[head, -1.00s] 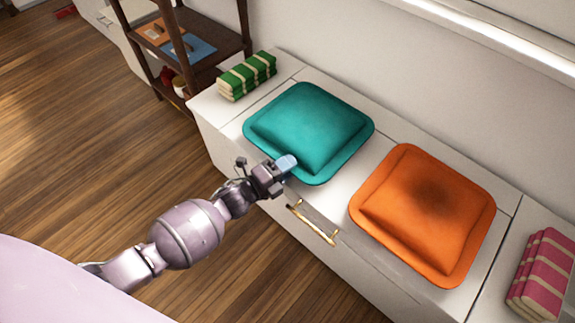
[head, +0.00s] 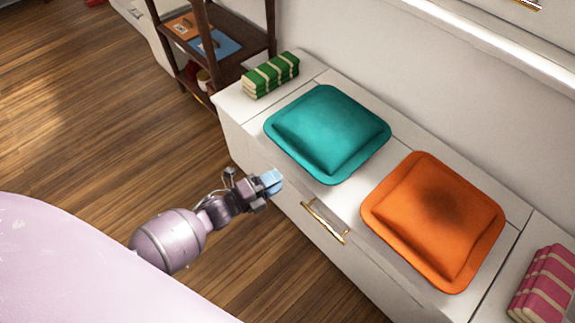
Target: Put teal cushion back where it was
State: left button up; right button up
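The teal cushion (head: 328,133) lies flat on top of the white bench (head: 248,128), left of the orange cushion (head: 434,220). My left gripper (head: 272,181) is in front of the bench, a little short of the teal cushion's near edge and apart from it. Its light-blue fingertips show, but from this angle I cannot tell whether they are open or shut. No cushion is in it. My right gripper is not in view.
Green striped bundles (head: 270,74) lie at the bench's far left end, pink striped ones (head: 545,284) at the right end. A gold handle (head: 325,221) sits on the bench front. A dark wooden shelf (head: 228,66) stands beyond. Wooden floor is clear at left.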

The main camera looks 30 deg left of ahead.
pick_arm(q)
jog(key=shift+v, duration=1.15)
